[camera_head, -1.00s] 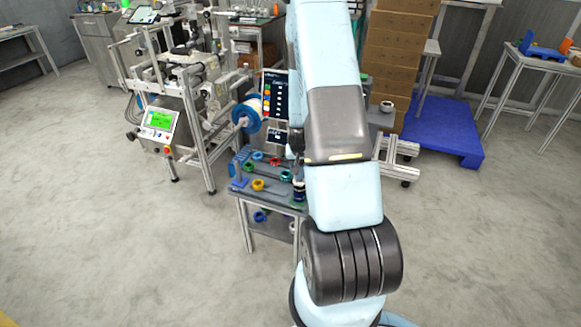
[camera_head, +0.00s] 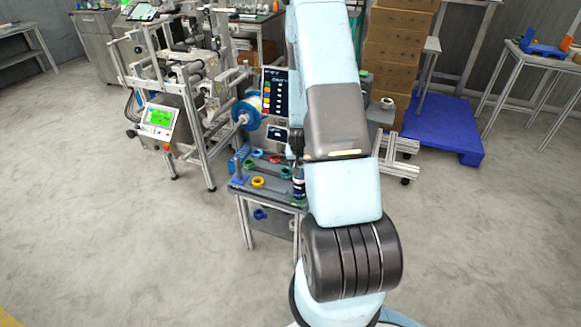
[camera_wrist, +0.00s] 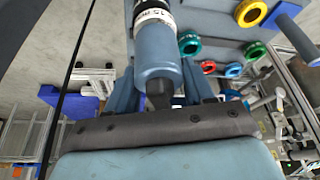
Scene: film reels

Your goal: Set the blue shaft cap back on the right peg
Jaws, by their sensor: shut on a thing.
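In the wrist view, my gripper (camera_wrist: 161,88) has its two slate-blue fingers on either side of a blue-grey bottle-shaped cylinder (camera_wrist: 156,55) with a dark narrow end and a black-and-white label. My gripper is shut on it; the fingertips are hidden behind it. Beyond it, coloured rings lie on a grey tray, among them a small blue ring (camera_wrist: 233,70). In the head view, the blue ring (camera_head: 258,154) is on the cart, and my gripper is hidden by my arm. I cannot tell which piece is the shaft cap.
The grey cart (camera_head: 275,196) also carries a yellow ring (camera_head: 258,182), a red ring (camera_head: 275,158) and green rings. A reel machine (camera_head: 195,85) stands behind it at the left. A blue pallet (camera_head: 445,125) lies at the right. The left floor is clear.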

